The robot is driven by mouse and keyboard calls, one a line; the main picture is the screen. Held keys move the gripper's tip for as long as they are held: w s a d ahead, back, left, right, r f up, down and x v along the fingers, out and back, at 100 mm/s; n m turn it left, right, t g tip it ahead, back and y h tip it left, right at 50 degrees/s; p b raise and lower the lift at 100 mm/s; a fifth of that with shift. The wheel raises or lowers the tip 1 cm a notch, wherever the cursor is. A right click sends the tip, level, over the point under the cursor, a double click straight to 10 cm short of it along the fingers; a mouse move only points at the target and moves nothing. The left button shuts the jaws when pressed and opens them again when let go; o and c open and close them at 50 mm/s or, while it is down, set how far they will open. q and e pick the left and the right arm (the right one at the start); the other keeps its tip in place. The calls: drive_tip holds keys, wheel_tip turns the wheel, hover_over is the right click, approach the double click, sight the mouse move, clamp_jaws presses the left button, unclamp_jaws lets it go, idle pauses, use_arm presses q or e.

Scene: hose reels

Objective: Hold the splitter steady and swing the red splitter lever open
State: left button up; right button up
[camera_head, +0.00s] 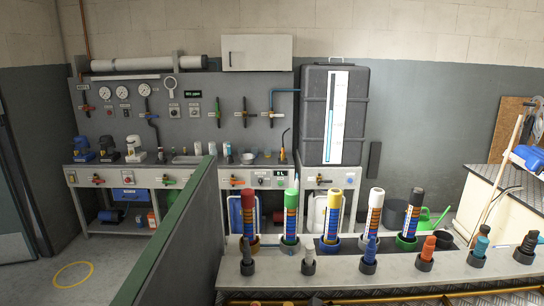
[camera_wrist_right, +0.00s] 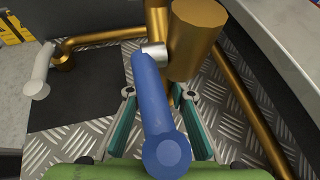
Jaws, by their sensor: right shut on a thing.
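In the right wrist view, brass splitter pipework (camera_wrist_right: 195,40) has a thick upright cylinder and pipes running off to the left and lower right. A blue lever (camera_wrist_right: 155,105) comes from a silver joint on it towards the camera. My right gripper (camera_wrist_right: 158,95) has its two teal-padded fingers on either side of the blue lever, shut on it. A white lever (camera_wrist_right: 38,72) stands at the left, apart from the gripper. I cannot make out a red lever in the wrist view. My left gripper is in neither view.
A patterned metal plate (camera_wrist_right: 90,125) lies under the pipework, with a green rounded surface (camera_wrist_right: 215,173) near the camera. In the head view, a grey bench (camera_head: 350,265) holds coloured tubes and nozzles in holders. A green-topped partition (camera_head: 185,225) stands to the left.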

drive_tip(key=o, duration=0.9)
